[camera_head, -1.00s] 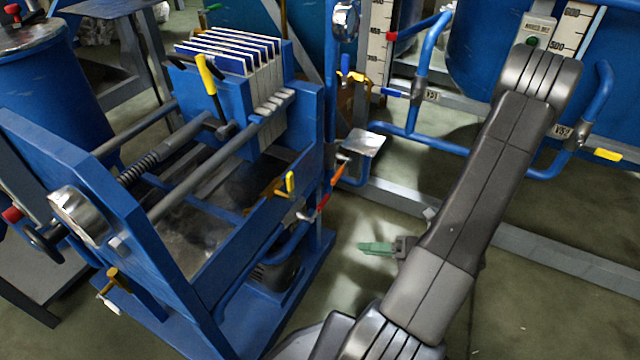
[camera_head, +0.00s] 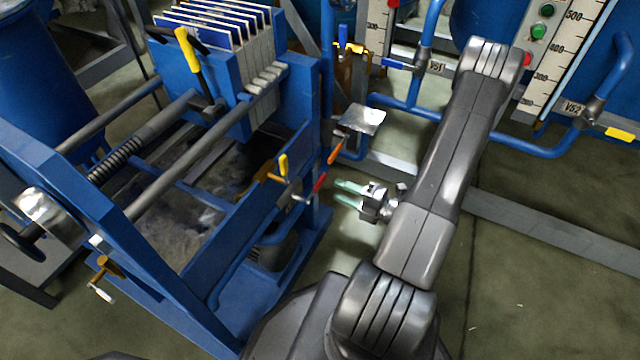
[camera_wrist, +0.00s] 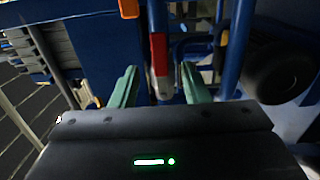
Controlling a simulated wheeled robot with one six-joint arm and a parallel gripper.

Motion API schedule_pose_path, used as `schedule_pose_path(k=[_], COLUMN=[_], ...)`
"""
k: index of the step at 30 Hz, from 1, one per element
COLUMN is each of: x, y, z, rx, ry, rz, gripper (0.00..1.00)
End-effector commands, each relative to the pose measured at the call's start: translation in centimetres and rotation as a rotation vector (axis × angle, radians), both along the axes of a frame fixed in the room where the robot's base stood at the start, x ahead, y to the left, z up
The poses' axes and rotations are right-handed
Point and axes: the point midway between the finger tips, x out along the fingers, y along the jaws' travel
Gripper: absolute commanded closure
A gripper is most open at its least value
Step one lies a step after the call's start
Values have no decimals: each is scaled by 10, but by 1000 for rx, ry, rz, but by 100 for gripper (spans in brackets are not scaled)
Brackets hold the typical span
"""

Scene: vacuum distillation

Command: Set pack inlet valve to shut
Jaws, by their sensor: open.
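Several lever valves sit at the near right end of the blue filter press (camera_head: 262,220); no label shows which one is the pack inlet valve. One lever is red-tipped (camera_head: 319,184), one is yellow (camera_head: 283,165) and one is orange (camera_head: 336,151). My gripper (camera_head: 342,194) is open and empty, with pale green fingers pointing left at this valve group, a little right of the red-tipped lever. In the wrist view, the red-and-white lever (camera_wrist: 159,52) appears between the open fingers (camera_wrist: 160,80), apparently beyond their tips.
A metal plate (camera_head: 362,119) juts out above my gripper. Blue pipes (camera_head: 400,102) and a grey floor beam (camera_head: 540,220) lie behind my arm. A brass valve with a white handle (camera_head: 101,292) is on the press's left side.

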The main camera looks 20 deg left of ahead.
Motion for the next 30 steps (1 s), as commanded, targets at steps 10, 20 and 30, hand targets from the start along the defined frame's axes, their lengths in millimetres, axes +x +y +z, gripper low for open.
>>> schedule_pose_path(k=[10, 20, 30], x=[3, 5, 5], y=[54, 72, 72], z=[-1, 0, 0], rx=[0, 0, 0], ry=[-3, -1, -1], rz=[5, 1, 1], gripper=[58, 58, 80])
